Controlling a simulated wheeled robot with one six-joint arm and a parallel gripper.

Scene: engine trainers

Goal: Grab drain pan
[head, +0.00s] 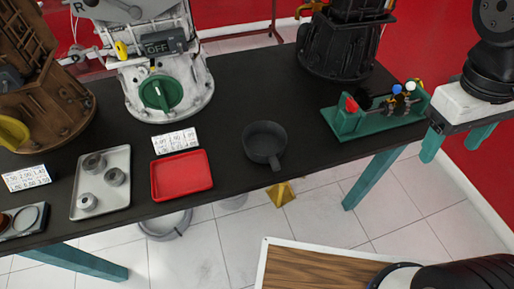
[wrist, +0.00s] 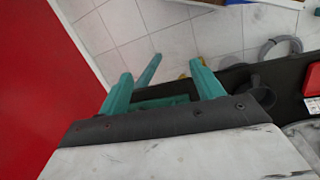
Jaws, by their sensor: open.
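A dark grey round pan (head: 264,138) with a short handle sits upright on the black table, near its front edge, right of the red tray. It looks like the drain pan, and its dark shape also shows at the right of the wrist view (wrist: 266,75). My gripper (head: 456,146) is at the far right in the head view, well apart from the pan. Its teal fingers are spread with nothing held between them, as the wrist view also shows (wrist: 160,70).
A green rack (head: 375,115) with small tools stands on the table between pan and gripper. A red tray (head: 182,175) and a metal tray (head: 101,180) lie left. Engine trainers (head: 150,60) line the back. A grey round item (head: 166,226) is on the floor.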

